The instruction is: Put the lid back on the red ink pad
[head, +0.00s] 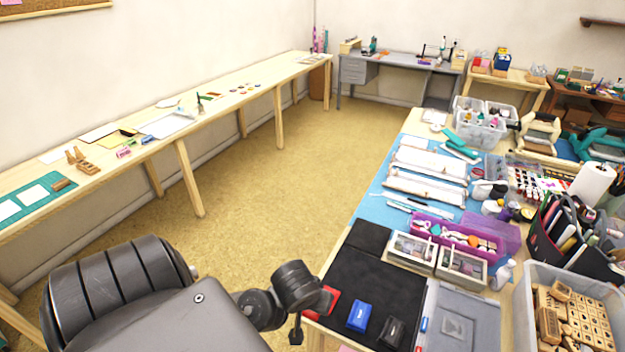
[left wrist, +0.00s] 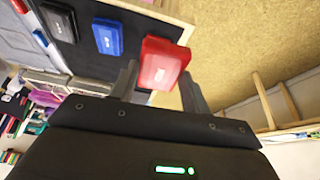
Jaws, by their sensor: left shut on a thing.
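My left gripper (left wrist: 158,72) is shut on a bright red lid (left wrist: 163,60) with small white print, held between its two fingers in the left wrist view. A darker red part (left wrist: 176,34) shows just behind the lid, near the table edge; it looks like the red ink pad, mostly hidden by the lid. I cannot tell whether the two touch. In the head view, red (head: 333,296) shows beside my left gripper at the left edge of the black mat; lid and pad cannot be told apart there. My right gripper is not in view.
A blue ink pad (head: 359,315) and a black ink pad (head: 391,332) lie in a row to the right on the black mat (head: 375,279). Floor lies left of the table edge.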

